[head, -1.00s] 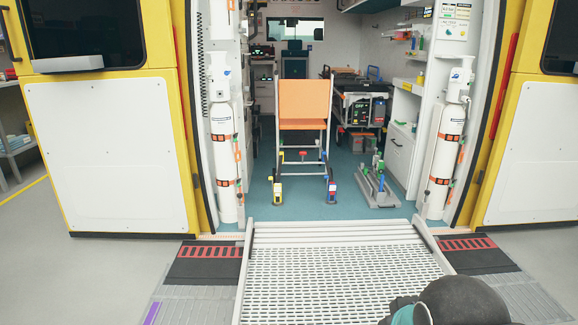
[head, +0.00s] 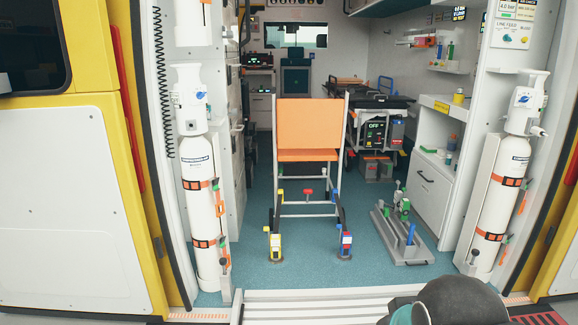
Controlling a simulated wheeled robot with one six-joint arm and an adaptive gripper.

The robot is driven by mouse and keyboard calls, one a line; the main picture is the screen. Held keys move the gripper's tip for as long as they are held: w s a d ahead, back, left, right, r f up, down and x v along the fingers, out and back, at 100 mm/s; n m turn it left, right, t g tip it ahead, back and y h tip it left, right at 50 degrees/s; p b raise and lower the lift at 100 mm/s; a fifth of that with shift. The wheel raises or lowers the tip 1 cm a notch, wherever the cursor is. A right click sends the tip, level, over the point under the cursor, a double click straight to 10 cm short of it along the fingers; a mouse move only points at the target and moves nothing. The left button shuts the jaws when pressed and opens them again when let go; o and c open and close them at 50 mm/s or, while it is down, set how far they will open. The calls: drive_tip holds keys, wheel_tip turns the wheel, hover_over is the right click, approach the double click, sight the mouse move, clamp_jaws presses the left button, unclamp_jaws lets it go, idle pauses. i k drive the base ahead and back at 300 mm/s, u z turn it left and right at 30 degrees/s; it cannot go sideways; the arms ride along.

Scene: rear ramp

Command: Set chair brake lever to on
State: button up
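The orange chair (head: 307,122) stands inside the vehicle on the teal floor, facing the rear opening, with a white frame. A small red handle (head: 308,192) shows low between its legs. A yellow fitting (head: 276,244) is at its left front foot, and a blue and red fitting (head: 345,243) is at its right front foot. Which of these is the brake lever, and its setting, I cannot tell. A rounded dark part of my arm shows at the bottom right; my gripper's fingers are not visible.
The ramp's top edge (head: 330,302) lies in front. White cylinders with orange straps stand at the opening's left (head: 202,190) and right (head: 503,180). A grey floor fixture with coloured levers (head: 402,243) is right of the chair.

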sight(308, 191)
drive_tip(key=i, duration=0.95)
